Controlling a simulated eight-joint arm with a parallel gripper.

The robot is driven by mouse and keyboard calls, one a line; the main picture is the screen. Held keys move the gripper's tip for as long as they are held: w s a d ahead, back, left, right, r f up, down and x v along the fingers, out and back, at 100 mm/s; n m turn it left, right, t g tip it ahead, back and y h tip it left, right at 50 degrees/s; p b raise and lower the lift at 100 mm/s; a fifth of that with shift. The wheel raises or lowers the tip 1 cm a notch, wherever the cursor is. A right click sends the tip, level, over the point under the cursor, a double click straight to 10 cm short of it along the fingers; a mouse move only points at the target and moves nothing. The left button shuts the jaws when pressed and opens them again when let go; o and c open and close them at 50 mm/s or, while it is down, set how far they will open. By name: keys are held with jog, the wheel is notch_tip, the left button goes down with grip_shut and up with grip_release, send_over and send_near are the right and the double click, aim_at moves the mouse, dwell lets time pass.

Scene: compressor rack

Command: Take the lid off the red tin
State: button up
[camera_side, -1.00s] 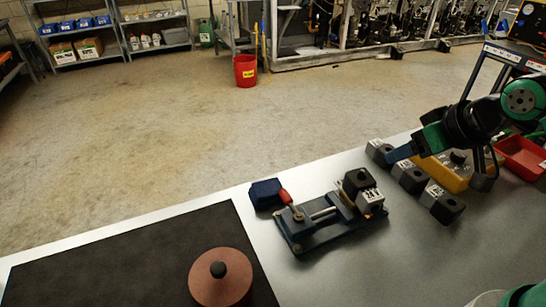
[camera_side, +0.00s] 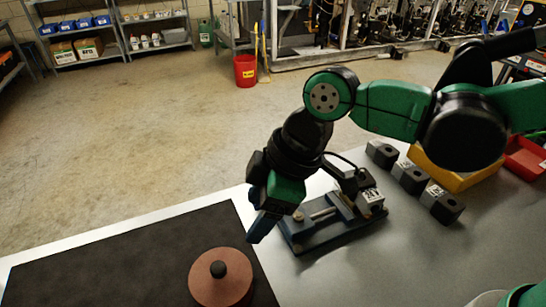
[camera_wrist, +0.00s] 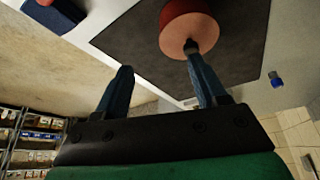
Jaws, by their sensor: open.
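The red tin (camera_side: 222,286) stands on the dark mat at the front left in the side view. My gripper (camera_side: 257,230) is right of and above the tin, near the mat's right edge, apart from the lid and pointing down. In the wrist view its two blue fingers (camera_wrist: 160,72) are spread with nothing between them.
A clamp fixture (camera_side: 330,232) with a labelled grey block stands just right of my gripper. Several grey blocks (camera_side: 411,178), a yellow tray (camera_side: 452,182) and a red bin (camera_side: 525,160) are farther right. The dark mat (camera_side: 120,260) is clear left of the tin.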

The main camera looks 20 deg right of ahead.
aim_at(218, 267)
jog(key=a, duration=0.1)
jog(key=s+a+f+n, duration=0.1)
jog(key=a+n+g, duration=0.1)
jog(key=a, duration=0.1)
jog(key=shift+s+f, duration=0.15)
jog(key=shift+s, duration=0.2)
jog(key=shift+s+a+f+n, duration=0.1)
jog(key=shift+a+f+n, duration=0.15)
jog(key=shift+a+n, duration=0.05)
jog(key=shift+x, duration=2.55)
grip_shut()
